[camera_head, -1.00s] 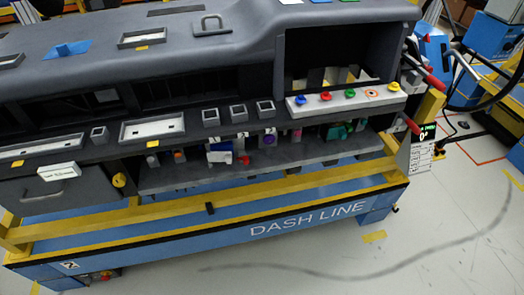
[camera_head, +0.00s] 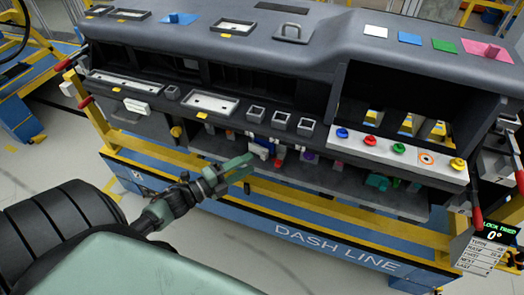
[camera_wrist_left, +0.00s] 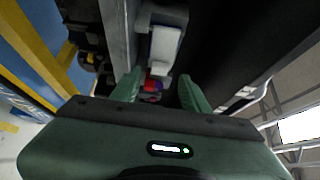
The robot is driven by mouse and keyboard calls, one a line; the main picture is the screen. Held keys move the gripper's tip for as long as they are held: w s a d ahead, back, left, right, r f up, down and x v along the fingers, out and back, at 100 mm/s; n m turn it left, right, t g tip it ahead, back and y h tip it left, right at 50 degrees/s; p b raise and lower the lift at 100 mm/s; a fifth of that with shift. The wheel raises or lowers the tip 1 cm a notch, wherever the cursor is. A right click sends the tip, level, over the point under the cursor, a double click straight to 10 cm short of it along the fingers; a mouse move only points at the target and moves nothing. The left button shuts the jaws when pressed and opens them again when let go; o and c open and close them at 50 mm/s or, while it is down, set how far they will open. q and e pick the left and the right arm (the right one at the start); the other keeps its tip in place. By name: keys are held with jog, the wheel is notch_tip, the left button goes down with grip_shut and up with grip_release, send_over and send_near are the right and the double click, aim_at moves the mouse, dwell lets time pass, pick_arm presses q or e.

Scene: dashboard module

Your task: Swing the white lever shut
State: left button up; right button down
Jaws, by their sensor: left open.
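The white lever (camera_head: 260,149) sits on a small blue-and-white part under the dashboard's front edge, with a red piece near it. It also shows in the left wrist view (camera_wrist_left: 165,47) as a white block in a grey mount, ahead of the fingers. My left gripper (camera_head: 249,168) has green fingers, is open and empty, and reaches toward the lever from the lower left. In the left wrist view the fingers (camera_wrist_left: 160,92) stand apart, with the lever beyond the gap between them. I see no clear contact. My right gripper is out of view.
The grey dashboard (camera_head: 250,35) overhangs the work area. A grey shelf (camera_head: 330,185) with small parts and a yellow rail (camera_head: 300,207) run below it. Coloured knobs (camera_head: 398,148) line a white strip at the right. A white handle (camera_head: 137,106) is at the left.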

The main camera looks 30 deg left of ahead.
aim_at(262, 157)
pick_arm(q)
jog(key=x, duration=0.4)
jog(key=shift+p, duration=0.3)
jog(key=shift+w+d, duration=0.15)
jog(key=shift+w, duration=0.05)
grip_shut()
jog(key=shift+w+d+n+t+y+p, duration=0.1)
jog(key=shift+n+t+y+p, duration=0.15)
jog(key=shift+y, duration=0.2)
jog(key=shift+w+d+n+t+y+p, duration=0.1)
jog(key=shift+w+d+n+y, duration=0.05)
jog(key=shift+n+y, duration=0.25)
jog(key=shift+w+n+y, duration=0.35)
jog(key=shift+n+y, duration=0.3)
jog(key=shift+y, duration=0.4)
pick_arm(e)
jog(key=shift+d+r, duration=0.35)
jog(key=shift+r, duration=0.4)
pick_arm(q)
jog(key=shift+c, duration=0.6)
grip_release()
jog(key=shift+o, duration=0.6)
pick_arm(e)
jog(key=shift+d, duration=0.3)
